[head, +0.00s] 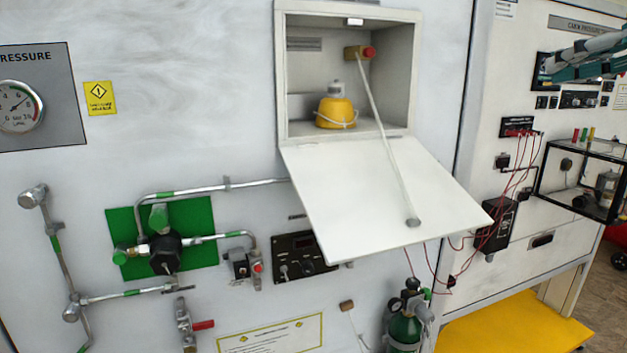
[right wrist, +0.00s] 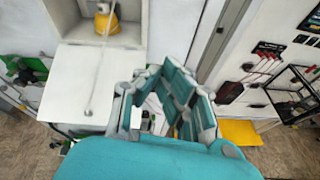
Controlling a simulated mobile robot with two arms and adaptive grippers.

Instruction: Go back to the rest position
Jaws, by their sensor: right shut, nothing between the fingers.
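My right gripper (head: 572,62) shows at the upper right edge of the head view, its teal and grey fingers pointing left in front of the right-hand panel. It is shut and empty, and touches nothing that I can see. In the right wrist view its fingers (right wrist: 172,98) fill the middle, with the open box beyond them to the upper left. My left gripper is not in the head view.
An open wall box (head: 347,70) holds a yellow mask (head: 337,110). Its white door (head: 350,190) hangs out, a cord across it. A green cylinder (head: 405,328) stands below. A clear case (head: 590,180) sits on the right. Pipes and valves (head: 163,250) fill the lower left.

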